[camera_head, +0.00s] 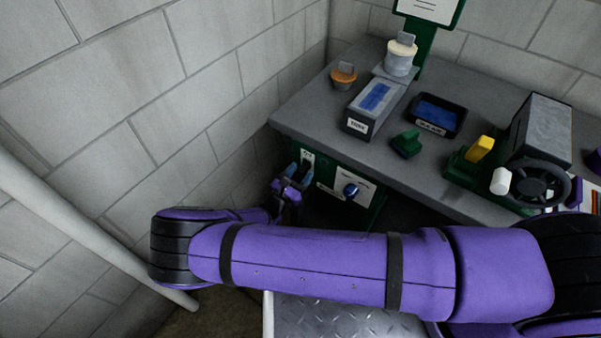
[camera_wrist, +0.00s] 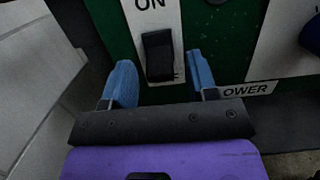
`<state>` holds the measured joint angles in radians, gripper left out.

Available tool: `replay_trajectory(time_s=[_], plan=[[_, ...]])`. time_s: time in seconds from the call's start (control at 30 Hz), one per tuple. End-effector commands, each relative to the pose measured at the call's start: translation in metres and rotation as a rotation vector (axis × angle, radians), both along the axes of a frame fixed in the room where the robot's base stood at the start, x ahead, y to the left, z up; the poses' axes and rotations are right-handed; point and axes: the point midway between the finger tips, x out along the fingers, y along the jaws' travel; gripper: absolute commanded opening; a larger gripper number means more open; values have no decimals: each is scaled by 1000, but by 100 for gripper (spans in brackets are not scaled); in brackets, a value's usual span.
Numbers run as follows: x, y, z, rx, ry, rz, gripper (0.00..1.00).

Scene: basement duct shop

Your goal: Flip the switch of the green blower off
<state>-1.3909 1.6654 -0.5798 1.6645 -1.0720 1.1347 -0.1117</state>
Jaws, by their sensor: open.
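The green blower (camera_wrist: 222,48) is a green panel in the wrist view and a green box under the bench edge in the head view (camera_head: 322,172). Its black rocker switch (camera_wrist: 158,55) sits on a white plate with "ON" above it. I cannot tell which way the rocker is tipped. My gripper (camera_wrist: 162,80) is open, its blue fingertips either side of the switch's lower part, with nothing between them that I can see held. In the head view my gripper (camera_head: 290,184) is in front of the blower's left part.
A blue knob (camera_head: 351,190) on a white plate is right of the switch. The grey bench (camera_head: 300,112) overhangs above, carrying a labelled box (camera_head: 358,126), a black tray (camera_head: 436,114) and a black handwheel (camera_head: 541,184). A block wall (camera_head: 190,90) stands close on the left.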

Motion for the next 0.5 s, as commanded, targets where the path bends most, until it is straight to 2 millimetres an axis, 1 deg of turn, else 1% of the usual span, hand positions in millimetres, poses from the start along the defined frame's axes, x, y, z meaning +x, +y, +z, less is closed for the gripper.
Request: replay_trajectory(time_s=[0.17,0.3,0.5], plan=[[-19,15,-4,3,0,1,53],[-40,32,-8,2,1,3,53],[-66,52,-14,2,1,2,53]])
